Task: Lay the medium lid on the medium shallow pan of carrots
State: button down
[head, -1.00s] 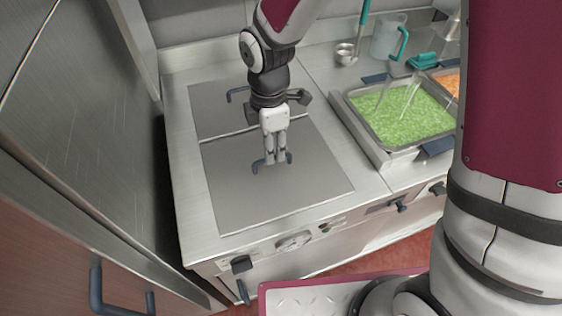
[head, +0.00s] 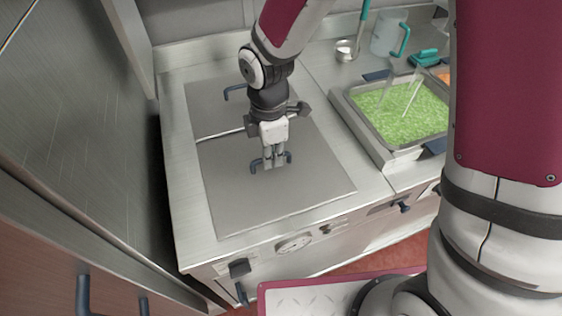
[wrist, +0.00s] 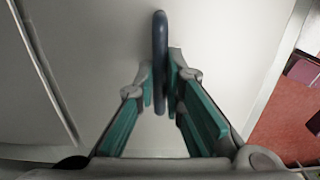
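A flat grey lid (head: 285,195) with a dark blue bar handle (head: 252,167) lies on the steel counter at the left; I take it as the medium lid. My gripper (head: 273,163) points down over its middle. In the wrist view, the handle (wrist: 160,45) runs between the two teal-padded fingers (wrist: 160,85), which are close against it on both sides. They look shut on it. The lid appears flat on the counter. The pan of carrots (head: 445,77) is at the right edge, mostly hidden behind my arm; only a little orange shows.
A second flat lid (head: 205,100) with a blue handle lies just behind. A steel pan (head: 385,155) of green food stands right of the lids. A ladle (head: 346,50), a clear jug (head: 385,35) and a teal-handled tool (head: 425,57) are at the back. A tall steel cabinet (head: 75,120) is at the left.

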jog(key=shift+r+p, duration=1.65)
jog(key=shift+r, duration=0.85)
